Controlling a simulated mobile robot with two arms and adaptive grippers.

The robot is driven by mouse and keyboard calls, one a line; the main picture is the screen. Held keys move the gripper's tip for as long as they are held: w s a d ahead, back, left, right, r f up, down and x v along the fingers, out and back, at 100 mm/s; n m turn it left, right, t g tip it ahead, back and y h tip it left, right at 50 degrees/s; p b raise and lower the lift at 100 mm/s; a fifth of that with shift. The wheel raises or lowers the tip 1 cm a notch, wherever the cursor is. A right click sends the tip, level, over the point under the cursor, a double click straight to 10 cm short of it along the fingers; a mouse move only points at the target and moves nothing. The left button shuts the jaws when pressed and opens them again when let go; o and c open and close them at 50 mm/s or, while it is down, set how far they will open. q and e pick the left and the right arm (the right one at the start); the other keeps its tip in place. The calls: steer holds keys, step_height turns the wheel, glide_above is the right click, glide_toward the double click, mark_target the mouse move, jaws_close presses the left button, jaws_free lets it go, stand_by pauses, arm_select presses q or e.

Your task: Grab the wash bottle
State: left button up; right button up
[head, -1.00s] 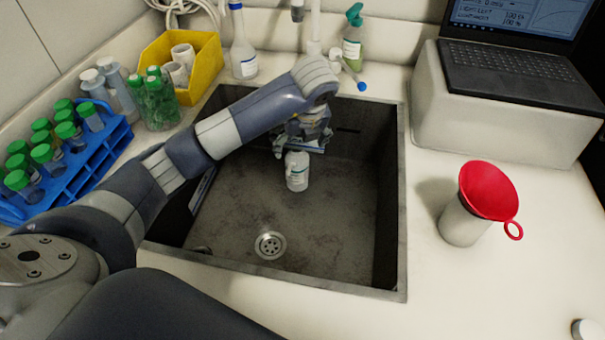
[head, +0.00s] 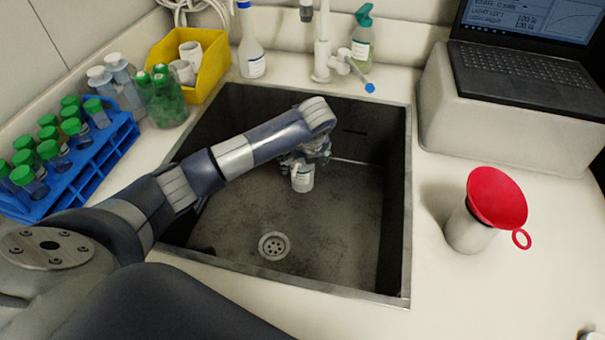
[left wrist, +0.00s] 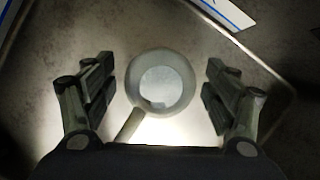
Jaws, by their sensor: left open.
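The wash bottle (head: 303,180), small and white with a printed label, stands in the dark sink (head: 335,235). My left gripper (head: 306,158) is over its upper part, which it hides in the head view. In the left wrist view the bottle (left wrist: 163,82) is seen from above as a pale round shape, with a thin spout reaching toward the lower left. The open fingers of my left gripper (left wrist: 160,92) are on either side of it, with a gap on both sides. My right gripper is not in view.
The sink walls surround my gripper; a tap (head: 322,50) stands behind. A blue tube rack (head: 95,150), yellow bin (head: 213,68) and spray bottles (head: 250,50) (head: 362,45) line the counter. A red funnel (head: 497,198) and a laptop (head: 525,70) are at right.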

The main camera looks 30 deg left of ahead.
arm_select(q)
steer(key=shift+f, duration=0.3)
steer(key=c, duration=1.6)
steer(key=shift+r, duration=0.1)
steer(key=shift+c, duration=1.1)
steer(key=shift+w+r, duration=0.1)
